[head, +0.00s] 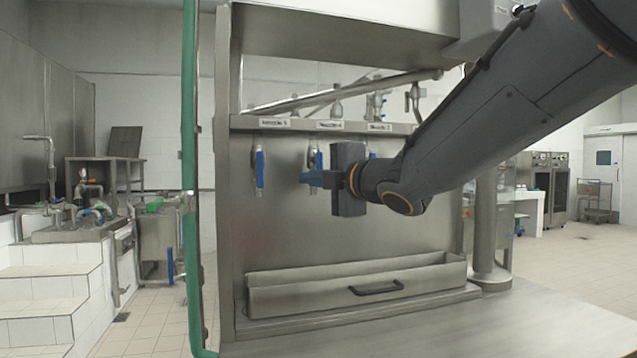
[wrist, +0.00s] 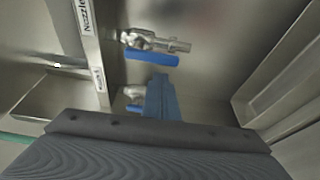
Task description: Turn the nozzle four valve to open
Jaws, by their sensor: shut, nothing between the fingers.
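The filler's back panel carries a row of valves with blue handles under small labels. The middle label (head: 330,126) seems to read nozzle 4, but the print is small. Its valve handle (head: 319,160) is blue and partly hidden by my gripper (head: 308,178). My gripper has blue fingers, shut and empty, right at that valve; I cannot tell whether they touch it. In the wrist view the fingers (wrist: 161,82) cover part of the valve (wrist: 132,91), with a bit of blue handle beside them. The handle's exact angle is hidden.
The left valve's blue handle (head: 260,172) hangs down. The right valve's handle (head: 373,156) is mostly behind my arm; a neighbouring blue handle (wrist: 150,57) shows in the wrist view. A metal trough (head: 430,274) lies below. A green pipe (head: 189,150) stands at left.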

